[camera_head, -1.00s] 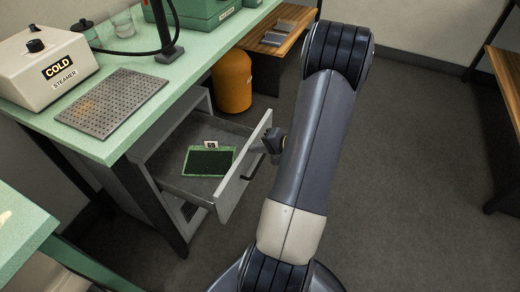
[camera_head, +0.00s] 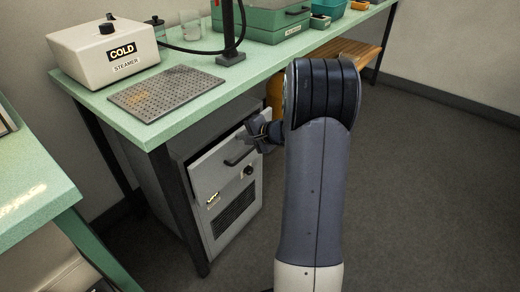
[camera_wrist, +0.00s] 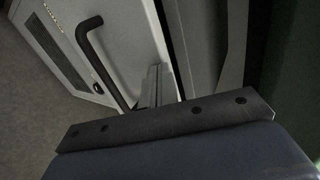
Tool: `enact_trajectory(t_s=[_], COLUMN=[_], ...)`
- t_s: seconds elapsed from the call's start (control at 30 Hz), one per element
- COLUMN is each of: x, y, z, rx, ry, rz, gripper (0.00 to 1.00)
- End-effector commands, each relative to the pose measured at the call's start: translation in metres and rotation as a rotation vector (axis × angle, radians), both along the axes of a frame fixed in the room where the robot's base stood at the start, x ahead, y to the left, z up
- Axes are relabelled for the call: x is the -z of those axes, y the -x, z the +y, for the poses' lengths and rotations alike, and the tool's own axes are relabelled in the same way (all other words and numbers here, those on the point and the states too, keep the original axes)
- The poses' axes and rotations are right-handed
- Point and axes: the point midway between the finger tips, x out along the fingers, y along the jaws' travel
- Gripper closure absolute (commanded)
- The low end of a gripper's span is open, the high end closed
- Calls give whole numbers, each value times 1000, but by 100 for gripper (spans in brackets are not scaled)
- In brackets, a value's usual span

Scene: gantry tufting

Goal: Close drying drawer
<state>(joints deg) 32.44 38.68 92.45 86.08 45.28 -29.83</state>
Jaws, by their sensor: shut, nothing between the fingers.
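The drying drawer (camera_head: 212,172) is the top drawer of a grey cabinet under the green bench. Its front stands close to the cabinet, with a narrow dark gap along its top; whether it is fully flush I cannot tell. The drawer's inside is hidden. Its dark bar handle (camera_head: 240,158) also shows in the wrist view (camera_wrist: 88,45). My gripper (camera_head: 258,133) is shut and empty at the upper right of the drawer front. In the wrist view its fingers (camera_wrist: 154,82) are beside the pale front panel, right of the handle; contact is unclear.
The cabinet's lower front has a black knob (camera_head: 248,171) and a vent (camera_head: 234,214). On the bench are a cold steamer (camera_head: 105,50), a perforated plate (camera_head: 166,92) and a green case (camera_head: 262,20). An orange cylinder (camera_head: 274,92) stands behind my arm. Floor to the right is clear.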

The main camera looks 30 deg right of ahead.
Motion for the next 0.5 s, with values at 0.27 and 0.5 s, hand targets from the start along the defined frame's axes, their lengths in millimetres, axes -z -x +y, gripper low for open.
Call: enact_trajectory(t_s=[0.27,0.5], x=[1,0], y=[-28,-33], z=[11,13], rx=[-1,1], ry=[2,0], rz=[0,0], gripper=[100,100])
